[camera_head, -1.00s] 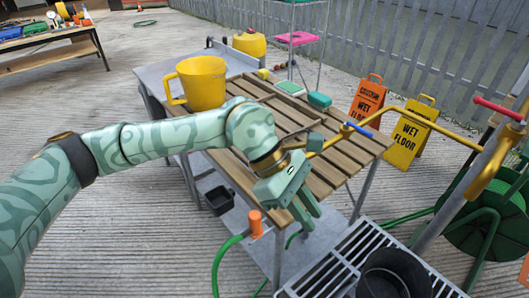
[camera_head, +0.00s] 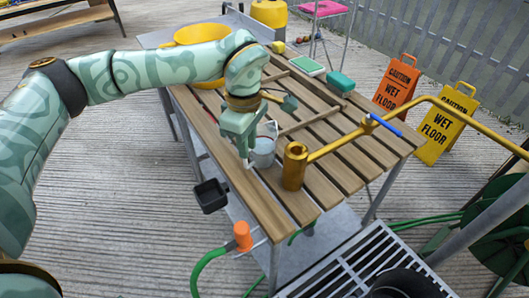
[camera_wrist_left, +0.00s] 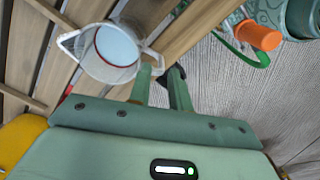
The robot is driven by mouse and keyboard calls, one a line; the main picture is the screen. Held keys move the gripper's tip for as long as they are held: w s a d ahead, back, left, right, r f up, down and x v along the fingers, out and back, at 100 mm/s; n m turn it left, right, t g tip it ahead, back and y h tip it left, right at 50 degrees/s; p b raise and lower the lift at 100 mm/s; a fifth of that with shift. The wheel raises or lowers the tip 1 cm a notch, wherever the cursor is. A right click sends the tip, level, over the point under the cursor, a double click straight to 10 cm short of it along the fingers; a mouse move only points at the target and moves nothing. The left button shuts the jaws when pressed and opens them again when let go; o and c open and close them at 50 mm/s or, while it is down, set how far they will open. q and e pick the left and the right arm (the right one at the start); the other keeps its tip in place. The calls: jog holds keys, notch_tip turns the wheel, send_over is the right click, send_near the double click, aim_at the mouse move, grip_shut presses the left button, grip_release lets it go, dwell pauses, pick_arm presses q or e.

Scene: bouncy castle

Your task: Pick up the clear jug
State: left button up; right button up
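The clear jug (camera_head: 263,150) stands on the slatted wooden table (camera_head: 345,178), partly hidden behind my left gripper (camera_head: 244,158). In the left wrist view its round, see-through body with a handle (camera_wrist_left: 108,52) sits over the slats. My left gripper points down just left of the jug in the head view. My right gripper is not in view.
A gold tap pipe (camera_head: 293,166) overhangs the table just right of the jug. A yellow bucket (camera_head: 200,33) stands behind my left arm. An orange hose fitting (camera_head: 242,236) is near the front. Wet-floor signs (camera_head: 447,123) stand beyond.

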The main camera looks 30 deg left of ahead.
aim_at(246, 168)
pick_arm(q)
jog(key=f+b, duration=0.2)
jog(key=f, duration=0.1)
jog(key=f+b, duration=0.1)
jog(key=f, duration=0.1)
jog(key=shift+s+a+f, duration=0.15)
jog(key=shift+s+a, duration=0.05)
jog(key=shift+a, duration=0.15)
jog(key=shift+w+f, duration=0.1)
jog(key=shift+f, duration=0.3)
jog(key=shift+r, duration=0.2)
grip_shut()
